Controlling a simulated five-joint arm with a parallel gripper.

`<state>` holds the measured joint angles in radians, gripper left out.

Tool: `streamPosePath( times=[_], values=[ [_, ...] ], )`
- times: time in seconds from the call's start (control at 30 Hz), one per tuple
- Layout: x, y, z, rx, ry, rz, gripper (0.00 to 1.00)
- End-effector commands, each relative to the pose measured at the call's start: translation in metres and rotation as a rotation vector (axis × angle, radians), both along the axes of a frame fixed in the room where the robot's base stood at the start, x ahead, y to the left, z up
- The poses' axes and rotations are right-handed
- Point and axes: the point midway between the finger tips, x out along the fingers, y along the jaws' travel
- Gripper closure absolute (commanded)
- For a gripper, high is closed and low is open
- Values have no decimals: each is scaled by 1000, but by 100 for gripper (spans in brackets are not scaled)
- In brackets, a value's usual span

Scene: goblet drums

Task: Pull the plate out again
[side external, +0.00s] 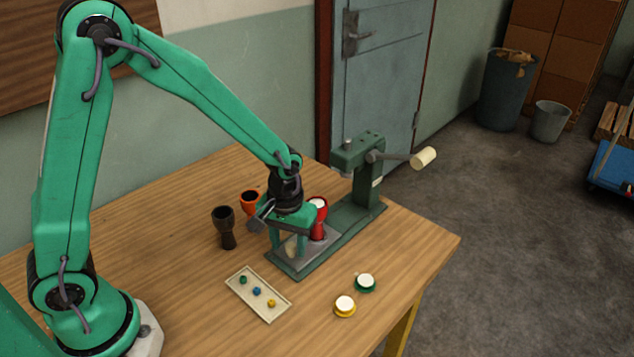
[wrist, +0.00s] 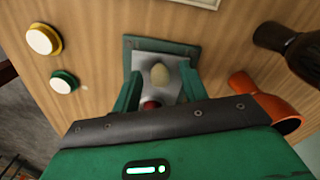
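The grey metal plate (side external: 325,247) lies at the front end of the green press base. It also shows in the wrist view (wrist: 146,62). A cream knob (side external: 291,246) stands at its near end and shows as an oval in the wrist view (wrist: 160,75). A red goblet drum (side external: 320,230) with a white top stands at the plate's far side, partly hidden by my gripper (side external: 288,250). My gripper points down over the plate, its fingers apart on either side of the knob. In the wrist view (wrist: 160,78) gaps show between knob and fingers.
The press column (side external: 367,185) with its cream-handled crank (side external: 423,158) rises behind the drum. A black goblet (side external: 226,228) and an orange one (side external: 250,200) stand to the left. A tray (side external: 272,309) with coloured pieces and two white-topped discs (side external: 365,283) (side external: 345,306) lie in front.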

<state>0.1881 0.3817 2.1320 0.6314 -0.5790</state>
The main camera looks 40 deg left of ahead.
Motion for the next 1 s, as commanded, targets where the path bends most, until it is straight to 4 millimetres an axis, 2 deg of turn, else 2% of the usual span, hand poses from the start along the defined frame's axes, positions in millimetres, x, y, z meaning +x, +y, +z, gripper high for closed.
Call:
streamPosePath(
  times=[0.37,1.0],
  values=[
    [2,0,6,-1,-4,2,57],
    [1,0,74,-1,-4,0,57]
  ],
)
